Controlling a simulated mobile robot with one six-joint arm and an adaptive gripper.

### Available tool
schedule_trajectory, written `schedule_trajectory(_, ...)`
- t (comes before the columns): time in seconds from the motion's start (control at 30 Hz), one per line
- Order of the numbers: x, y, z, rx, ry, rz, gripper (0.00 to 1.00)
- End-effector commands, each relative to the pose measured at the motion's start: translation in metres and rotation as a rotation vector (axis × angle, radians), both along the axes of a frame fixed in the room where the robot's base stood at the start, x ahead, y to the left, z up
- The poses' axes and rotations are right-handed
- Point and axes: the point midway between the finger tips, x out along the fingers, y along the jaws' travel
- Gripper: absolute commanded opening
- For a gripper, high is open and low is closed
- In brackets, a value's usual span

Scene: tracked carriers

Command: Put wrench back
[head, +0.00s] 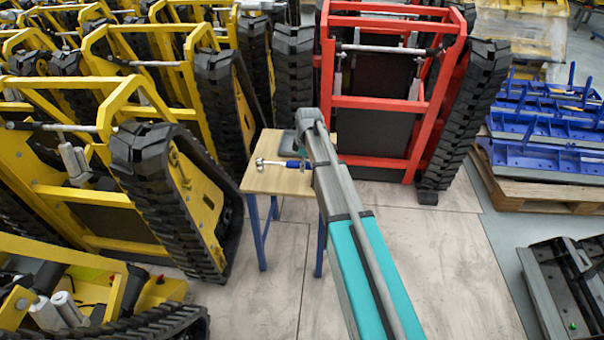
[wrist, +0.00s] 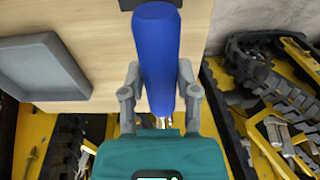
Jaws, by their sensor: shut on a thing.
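The wrench has a blue handle (wrist: 157,50) and a silver metal end (head: 261,163). In the head view it shows over the small wooden table (head: 275,182), with the silver end pointing left. My gripper (wrist: 159,78) is shut on the blue handle, with one grey finger on each side of it. In the head view my gripper (head: 305,164) is at the table's right part, partly hidden by my arm. I cannot tell whether the wrench touches the tabletop. A grey tray (wrist: 68,66) lies on the table beside the wrench; my arm partly hides it in the head view.
Yellow tracked carriers (head: 185,185) crowd the left, close to the table. A red tracked carrier (head: 385,103) stands behind it to the right. Blue parts lie on a wooden pallet (head: 545,192) at the right. The floor (head: 440,260) in front and right of the table is clear.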

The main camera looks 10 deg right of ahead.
Motion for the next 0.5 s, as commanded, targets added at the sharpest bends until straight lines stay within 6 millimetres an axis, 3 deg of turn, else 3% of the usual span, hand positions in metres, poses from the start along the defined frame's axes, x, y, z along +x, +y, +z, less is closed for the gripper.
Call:
schedule_trajectory(0.27, 0.002, 0.000, -0.002, 0.001, 0.000, 0.000, 0.00)
schedule_trajectory(0.5, 0.008, 0.000, -0.020, 0.000, 0.000, 0.000, 0.00)
